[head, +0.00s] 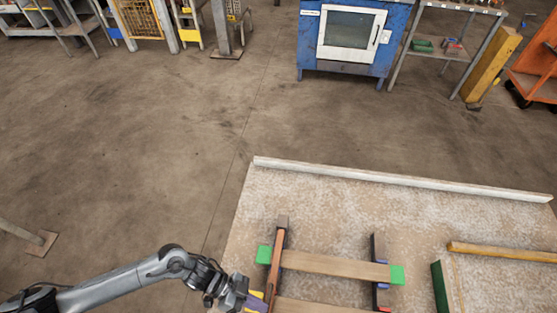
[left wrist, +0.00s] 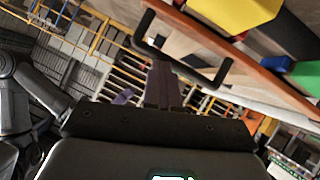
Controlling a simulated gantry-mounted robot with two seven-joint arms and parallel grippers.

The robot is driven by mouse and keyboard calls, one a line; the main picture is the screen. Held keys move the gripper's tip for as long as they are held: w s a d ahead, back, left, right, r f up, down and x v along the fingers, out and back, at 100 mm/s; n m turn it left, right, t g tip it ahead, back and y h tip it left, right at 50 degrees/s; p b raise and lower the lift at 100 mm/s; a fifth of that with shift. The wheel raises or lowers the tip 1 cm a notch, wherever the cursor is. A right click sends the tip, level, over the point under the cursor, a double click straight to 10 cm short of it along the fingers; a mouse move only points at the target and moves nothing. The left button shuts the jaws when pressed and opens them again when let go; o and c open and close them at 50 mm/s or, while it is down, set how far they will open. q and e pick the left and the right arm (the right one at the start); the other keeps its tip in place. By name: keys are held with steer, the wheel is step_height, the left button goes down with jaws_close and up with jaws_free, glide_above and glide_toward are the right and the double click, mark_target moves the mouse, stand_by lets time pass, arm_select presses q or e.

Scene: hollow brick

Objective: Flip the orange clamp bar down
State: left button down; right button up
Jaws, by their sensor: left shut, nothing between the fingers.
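The orange clamp bar (head: 276,262) runs along the left side of a wooden frame in the head view. In the left wrist view the bar (left wrist: 236,52) crosses diagonally at the upper right. A black U-shaped handle (left wrist: 183,73) shows beside it there. My left gripper (head: 256,300) is at the near end of the bar, low in the head view. Its purple fingers (left wrist: 162,84) are shut and empty, and overlap the handle in the left wrist view. I cannot tell whether they touch it. My right gripper is out of view.
The frame has a wooden crosspiece (head: 335,265), green end blocks (head: 397,275) and a dark right rail (head: 379,248). It stands on a pale speckled surface (head: 330,205) with a white rail (head: 400,180) behind. Open floor lies left.

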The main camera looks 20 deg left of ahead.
arm_select(q)
steer(key=shift+s+a+f, duration=0.15)
steer(key=shift+a+f, duration=0.05)
steer(key=shift+f, duration=0.2)
steer(key=shift+s+a+f, duration=0.15)
steer(key=shift+f, duration=0.2)
steer(key=shift+d+r+p, duration=0.1)
steer(key=shift+r+p, duration=0.5)
steer(key=shift+p, duration=0.1)
steer(key=a+r+p, duration=0.4)
steer(key=a+r, duration=0.4)
steer(key=r, duration=0.1)
steer(key=shift+s+a+r+p, duration=0.3)
steer(key=shift+r+p, duration=0.1)
